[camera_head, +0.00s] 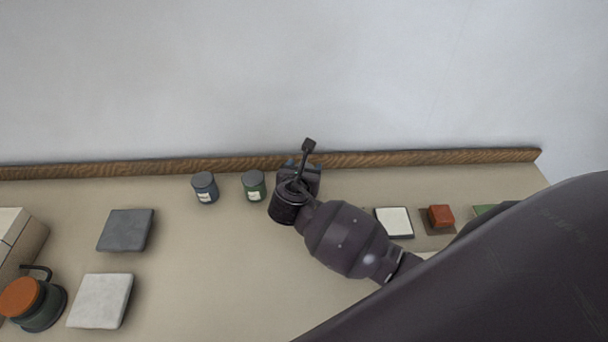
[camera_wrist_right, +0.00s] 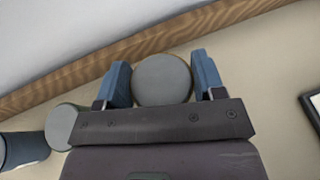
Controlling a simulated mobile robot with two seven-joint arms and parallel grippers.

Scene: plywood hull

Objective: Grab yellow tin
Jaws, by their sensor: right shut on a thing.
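My right gripper (camera_head: 303,168) is at the back of the table, by the wooden strip. In the right wrist view its two blue fingers (camera_wrist_right: 163,82) are on either side of a round tin with a grey lid (camera_wrist_right: 162,79), and it is shut on that tin. In the head view my gripper and wrist hide this tin. A green tin (camera_head: 254,186) stands just left of the gripper, and a dark blue tin (camera_head: 205,187) is further left. My left gripper is not in view.
A wooden strip (camera_head: 150,168) edges the back. Left are a dark tile (camera_head: 126,230), a pale tile (camera_head: 101,300) and an orange-lidded pot (camera_head: 33,302). Right are a white dark-edged square (camera_head: 394,222) and a red block (camera_head: 440,215). The table's middle (camera_head: 210,270) is clear.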

